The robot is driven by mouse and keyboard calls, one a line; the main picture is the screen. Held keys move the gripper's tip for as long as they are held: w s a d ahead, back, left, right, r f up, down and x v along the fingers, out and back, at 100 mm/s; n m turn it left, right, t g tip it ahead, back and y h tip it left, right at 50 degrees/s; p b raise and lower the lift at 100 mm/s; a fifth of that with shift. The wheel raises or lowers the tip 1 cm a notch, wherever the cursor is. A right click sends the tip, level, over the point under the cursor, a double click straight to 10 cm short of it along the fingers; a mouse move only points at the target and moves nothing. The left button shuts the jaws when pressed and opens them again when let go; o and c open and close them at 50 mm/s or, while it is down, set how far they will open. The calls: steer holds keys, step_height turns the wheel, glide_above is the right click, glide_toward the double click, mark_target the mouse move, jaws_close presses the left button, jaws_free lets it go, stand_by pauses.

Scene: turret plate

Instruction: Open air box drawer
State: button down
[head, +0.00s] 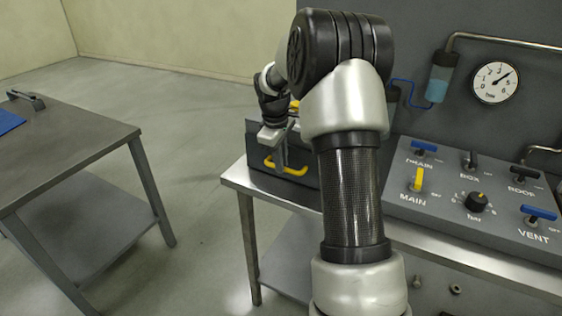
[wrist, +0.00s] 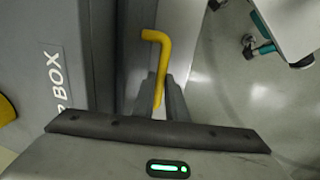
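The air box (head: 300,184) is a dark grey box on the left end of the metal bench, partly hidden behind my arm. Its yellow bar handle (head: 291,170) is on the front face. The handle also shows in the wrist view (wrist: 157,42), beside the dark box front (wrist: 104,60). My gripper (head: 279,158) is at the handle. In the wrist view its two fingers (wrist: 160,88) lie close on both sides of the yellow bar and look shut on it. I cannot make out a clear gap at the drawer front.
A control panel (head: 450,222) with labelled levers and a knob is on the bench to the right. A gauge (head: 494,82) is on the wall behind. A separate metal table (head: 70,150) stands at the left. The floor (head: 205,150) between is clear.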

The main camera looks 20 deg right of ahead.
steer(key=s+a+b, duration=0.2)
steer(key=s+a, duration=0.8)
steer(key=a, duration=0.3)
steer(key=shift+s, duration=0.15)
steer(key=shift+a, duration=0.1)
steer(key=c, duration=1.8)
jaws_free()
steer(key=shift+o, duration=0.2)
step_height(320, 180, up, 17)
steer(key=s+a+p, duration=0.2)
steer(key=shift+a, duration=0.25)
